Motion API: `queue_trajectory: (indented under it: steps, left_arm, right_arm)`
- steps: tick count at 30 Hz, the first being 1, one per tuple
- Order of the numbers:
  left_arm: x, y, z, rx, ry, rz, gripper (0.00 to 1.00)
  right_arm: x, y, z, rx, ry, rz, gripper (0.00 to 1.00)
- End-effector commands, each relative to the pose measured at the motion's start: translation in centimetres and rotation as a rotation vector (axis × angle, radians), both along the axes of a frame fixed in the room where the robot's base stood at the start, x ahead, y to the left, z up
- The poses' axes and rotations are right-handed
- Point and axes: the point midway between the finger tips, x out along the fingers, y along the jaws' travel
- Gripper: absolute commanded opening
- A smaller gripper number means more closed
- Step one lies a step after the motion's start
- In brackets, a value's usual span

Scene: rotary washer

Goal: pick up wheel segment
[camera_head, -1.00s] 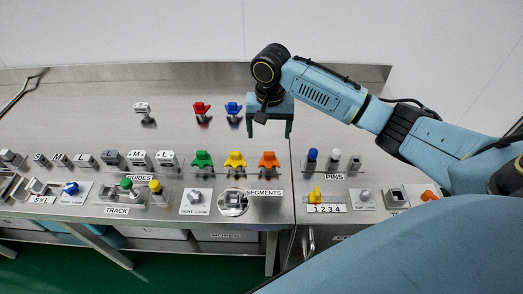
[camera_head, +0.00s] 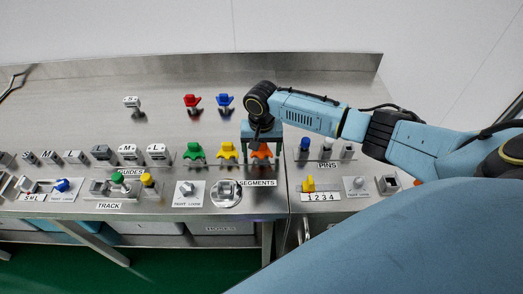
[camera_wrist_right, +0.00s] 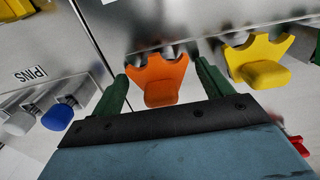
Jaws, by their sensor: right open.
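The orange wheel segment (camera_head: 261,153) stands at the right end of the segments row, partly hidden by my right gripper in the head view. My right gripper (camera_head: 262,146) is open above and around it. In the right wrist view the orange segment (camera_wrist_right: 160,82) sits between the two green fingers of the gripper (camera_wrist_right: 163,88), with no clear contact seen. The yellow segment (camera_head: 228,150) and green segment (camera_head: 194,151) stand to its left. A red segment (camera_head: 192,101) and a blue segment (camera_head: 225,101) stand farther back. My left gripper is not in view.
The yellow segment (camera_wrist_right: 260,62) is close beside one finger in the wrist view. Pins (camera_head: 327,147) stand to the right. A round fixture (camera_head: 226,193) and knobs lie along the front edge. The back of the steel bench is mostly clear.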

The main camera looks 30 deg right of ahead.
Motion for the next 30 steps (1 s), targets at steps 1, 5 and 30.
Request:
queue_trajectory:
  steps: [1,5,30]
  left_arm:
    - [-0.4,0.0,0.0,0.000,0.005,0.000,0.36]
    - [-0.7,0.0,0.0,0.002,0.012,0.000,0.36]
    - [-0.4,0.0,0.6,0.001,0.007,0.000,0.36]
  right_arm:
    - [0.0,0.0,0.0,0.000,0.000,0.000,0.79]
    - [0.0,0.0,0.0,0.000,0.000,0.000,0.75]
    - [0.1,0.0,4.4,0.002,-0.004,0.001,0.31]
